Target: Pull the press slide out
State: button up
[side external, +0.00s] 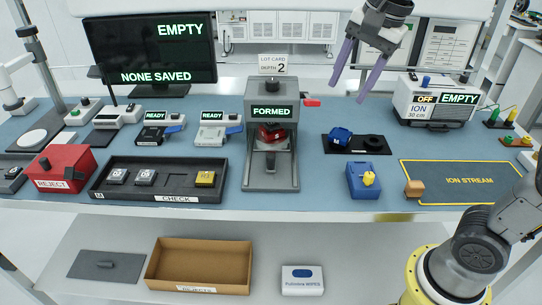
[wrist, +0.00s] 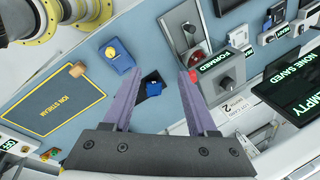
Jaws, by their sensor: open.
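The grey press (side external: 257,98) stands upright at the middle of the bench, its screen reading FORMED. A red piece (side external: 272,133) sits inside its opening. Below it is the grey slide with a small post (side external: 270,160), within the press frame. In the wrist view the press (wrist: 232,72) is at upper right, and a round grey knob (wrist: 190,28) shows at its front. My gripper (side external: 348,92) is open and empty, held in the air to the right of the press and behind it. In the wrist view its fingers (wrist: 150,56) are spread, with the press beyond the right finger.
A black mat (side external: 376,144) with a blue piece lies right of the press. A blue box with a yellow knob (side external: 366,182) stands in front of it. The black CHECK tray (side external: 100,188) is left of the press. A red lever (side external: 312,102) projects at the press's right.

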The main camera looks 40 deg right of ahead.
jog(key=w+a+f+m+g, duration=0.2)
jog(key=w+a+m, duration=0.1)
jog(key=w, duration=0.7)
jog(key=g, duration=0.1)
send_near(271, 155)
jog(key=shift+n, duration=0.4)
notch_tip(271, 155, down, 11)
jog(key=shift+w+a+r, duration=0.1)
jog(key=shift+r, duration=0.1)
grip_shut()
jog(key=shift+r, duration=0.1)
dwell(0.4)
